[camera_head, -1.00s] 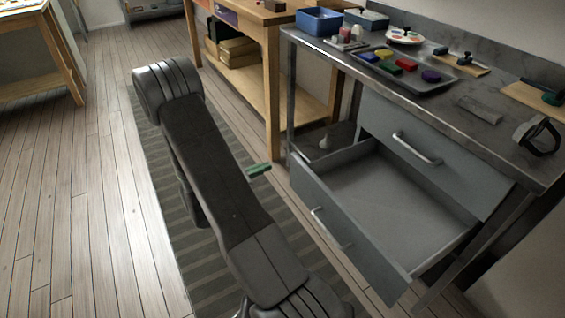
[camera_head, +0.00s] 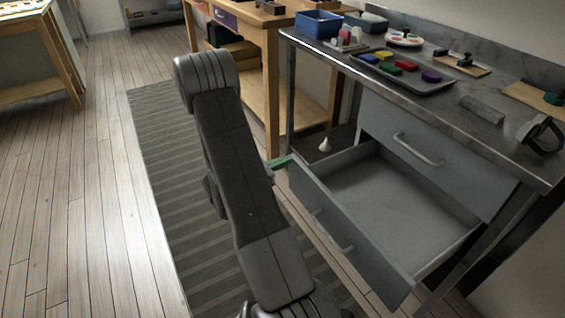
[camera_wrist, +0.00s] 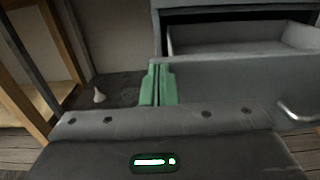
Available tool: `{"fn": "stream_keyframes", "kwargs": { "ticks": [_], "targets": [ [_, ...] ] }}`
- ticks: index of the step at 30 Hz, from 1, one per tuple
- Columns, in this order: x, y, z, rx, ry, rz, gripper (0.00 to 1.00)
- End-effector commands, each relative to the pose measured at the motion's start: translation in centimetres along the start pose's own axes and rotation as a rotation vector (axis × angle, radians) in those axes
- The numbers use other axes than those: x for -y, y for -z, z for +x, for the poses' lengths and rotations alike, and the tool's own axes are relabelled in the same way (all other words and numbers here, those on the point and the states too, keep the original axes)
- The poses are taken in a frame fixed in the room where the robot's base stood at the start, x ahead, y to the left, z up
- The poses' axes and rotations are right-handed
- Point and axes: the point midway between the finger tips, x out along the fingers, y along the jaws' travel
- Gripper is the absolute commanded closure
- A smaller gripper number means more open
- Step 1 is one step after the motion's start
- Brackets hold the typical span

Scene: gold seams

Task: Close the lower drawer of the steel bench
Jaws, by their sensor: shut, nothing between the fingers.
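The steel bench (camera_head: 350,62) stands at the right in the head view. Its lower drawer (camera_head: 330,225) is pulled out and looks empty inside. Its upper drawer (camera_head: 415,148) is shut. My gripper (camera_head: 281,162) has green fingers and is at the far left corner of the lower drawer's front. In the wrist view my gripper (camera_wrist: 158,72) is shut and empty, its fingertips overlapping the left end of the drawer front (camera_wrist: 220,85). I cannot tell if they touch it. The drawer's handle (camera_wrist: 297,112) is at the right of that view.
A white cone-shaped thing (camera_head: 325,144) sits on the bench's low shelf, left of the drawer. A wooden table (camera_head: 272,60) stands behind. The bench top holds a blue bin (camera_head: 319,22) and a tray of coloured blocks (camera_head: 440,84). The striped rug (camera_head: 165,180) at left is clear.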

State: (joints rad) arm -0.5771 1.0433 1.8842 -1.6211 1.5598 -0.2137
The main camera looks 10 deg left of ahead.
Motion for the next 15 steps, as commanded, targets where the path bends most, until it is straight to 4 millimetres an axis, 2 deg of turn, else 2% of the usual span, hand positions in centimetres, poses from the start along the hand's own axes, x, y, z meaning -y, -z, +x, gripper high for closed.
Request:
{"fn": "stream_keyframes", "kwargs": {
  "ticks": [5, 8, 11, 15],
  "targets": [
    [0.1, 0.0, 1.0, 0.0, 0.003, 0.0, 1.0],
    [0.1, 0.0, 2.4, 0.0, 0.005, 0.0, 1.0],
    [0.2, 0.0, 4.5, 0.0, 0.007, 0.0, 1.0],
    [0.2, 0.0, 8.3, 0.001, 0.009, 0.001, 1.0]
  ]
}}
